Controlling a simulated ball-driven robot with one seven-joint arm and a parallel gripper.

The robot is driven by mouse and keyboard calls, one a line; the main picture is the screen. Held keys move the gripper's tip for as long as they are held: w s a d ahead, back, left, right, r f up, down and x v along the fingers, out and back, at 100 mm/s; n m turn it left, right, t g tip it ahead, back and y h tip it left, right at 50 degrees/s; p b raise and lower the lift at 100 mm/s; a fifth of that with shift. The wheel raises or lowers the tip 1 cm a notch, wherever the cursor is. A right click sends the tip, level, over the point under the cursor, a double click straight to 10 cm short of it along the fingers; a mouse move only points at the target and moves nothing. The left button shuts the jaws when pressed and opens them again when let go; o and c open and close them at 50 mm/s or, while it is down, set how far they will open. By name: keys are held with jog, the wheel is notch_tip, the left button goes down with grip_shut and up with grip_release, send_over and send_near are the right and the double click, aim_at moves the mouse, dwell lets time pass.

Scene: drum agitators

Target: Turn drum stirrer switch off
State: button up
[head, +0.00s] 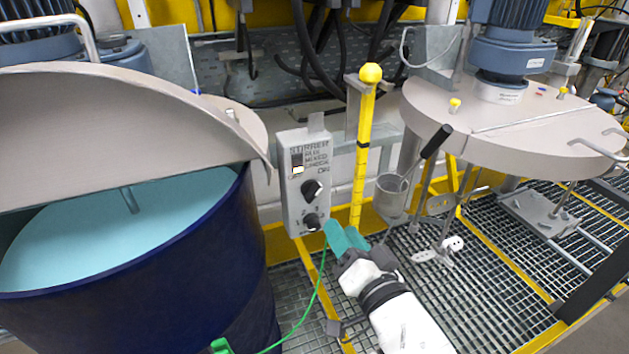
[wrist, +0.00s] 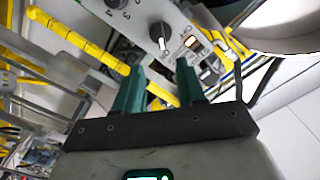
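The grey stirrer control box (head: 292,205) stands right of the blue drum in the head view. Its upper black knob (head: 312,189) sits below OFF and ON labels and has a white pointer mark. A lower black knob (head: 311,222) is near the bottom. My gripper (head: 343,236) has teal fingers and is just right of the box's lower edge. In the wrist view my gripper (wrist: 160,66) is open, with an empty gap. Beyond the fingertips is a knob (wrist: 160,33) with a white pointer, apart from them. The lower knob (wrist: 115,3) is cut off at the top edge.
A blue drum (head: 215,270) with light-blue liquid and a raised lid (head: 120,110) is on the left. A ladle (head: 391,195) hangs nearby. A green cable (head: 317,290) runs over the grating at the front.

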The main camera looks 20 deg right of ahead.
aim_at(317, 193)
jog(key=w+p, duration=0.1)
jog(key=w, duration=1)
jog(key=shift+r+p, duration=0.1)
jog(key=shift+p, duration=0.25)
jog(key=shift+c, duration=0.2)
jog(key=shift+s, duration=0.1)
grip_shut()
